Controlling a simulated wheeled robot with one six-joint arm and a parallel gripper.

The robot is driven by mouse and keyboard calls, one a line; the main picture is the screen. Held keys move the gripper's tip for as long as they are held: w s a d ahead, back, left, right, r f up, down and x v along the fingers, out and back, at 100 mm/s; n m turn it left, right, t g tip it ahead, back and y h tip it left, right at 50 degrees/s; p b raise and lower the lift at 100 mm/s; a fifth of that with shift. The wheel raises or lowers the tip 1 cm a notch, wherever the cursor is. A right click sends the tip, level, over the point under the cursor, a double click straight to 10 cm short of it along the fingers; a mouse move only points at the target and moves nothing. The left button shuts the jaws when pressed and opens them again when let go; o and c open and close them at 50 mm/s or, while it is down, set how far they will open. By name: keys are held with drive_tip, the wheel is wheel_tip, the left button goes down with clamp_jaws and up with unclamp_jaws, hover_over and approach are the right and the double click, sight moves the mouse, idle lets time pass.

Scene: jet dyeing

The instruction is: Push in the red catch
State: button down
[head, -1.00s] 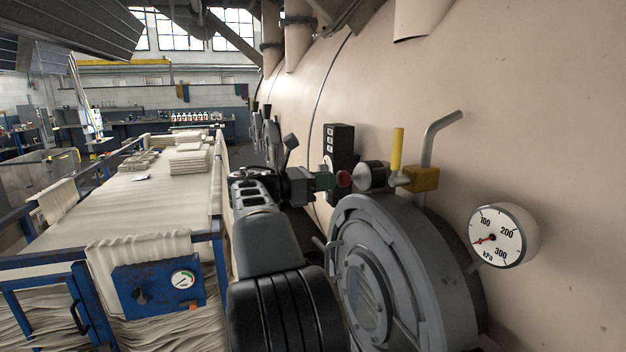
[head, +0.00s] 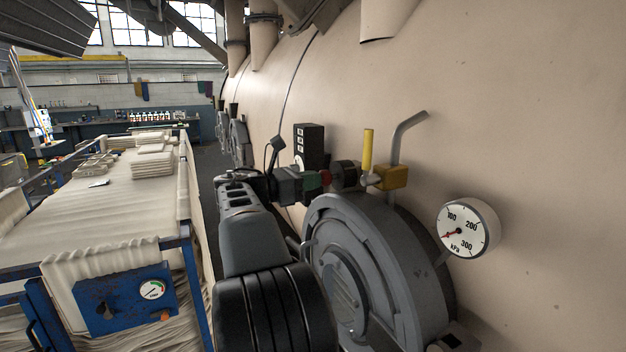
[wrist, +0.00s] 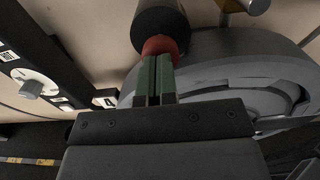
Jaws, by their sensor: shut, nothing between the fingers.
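The red catch (head: 326,177) is a small red knob on the end of a dark cylinder (head: 346,175), above the round grey door (head: 385,262) of the beige vessel. In the wrist view the red catch (wrist: 159,46) sits straight ahead of my gripper's fingertips, with the dark cylinder behind it. My gripper (head: 318,180) has green fingers, which are shut with nothing between them. In the wrist view the fingertips (wrist: 158,62) overlap the lower edge of the catch. They are at or very close to it; contact cannot be told for certain.
A yellow-handled valve (head: 367,150) and a bent grey pipe (head: 408,135) stand right of the catch. A pressure gauge (head: 465,229) is at the right. A black switch box (head: 308,146) is behind my gripper. A cloth-laden blue cart (head: 130,300) stands left.

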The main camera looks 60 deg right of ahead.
drive_tip(key=shift+r, duration=0.1)
drive_tip(key=b+v, duration=0.2)
drive_tip(key=v, duration=1.2)
drive_tip(key=w+a+f+m+t+y, duration=0.15)
drive_tip(key=f+t, duration=0.25)
drive_tip(key=f, duration=0.4)
drive_tip(key=w+a+f+m+t+y, duration=0.1)
drive_tip(key=a+f+m+t+y, duration=0.15)
drive_tip(key=f, duration=0.55)
drive_tip(key=s+a+f+m+t+y, duration=0.2)
drive_tip(key=a+f+y, duration=0.1)
drive_tip(key=a, duration=0.4)
drive_tip(key=s+a+f+m+t+y, duration=0.3)
drive_tip(key=a+f+y, duration=0.1)
drive_tip(key=a, duration=0.4)
drive_tip(key=s+a+f+m+t+y, duration=0.2)
drive_tip(key=s+a+f+t+y, duration=0.1)
drive_tip(key=a, duration=0.4)
drive_tip(key=shift+s+a+f+m+y, duration=0.2)
drive_tip(key=shift+a+f+m+y, duration=0.15)
drive_tip(key=shift+y, duration=0.25)
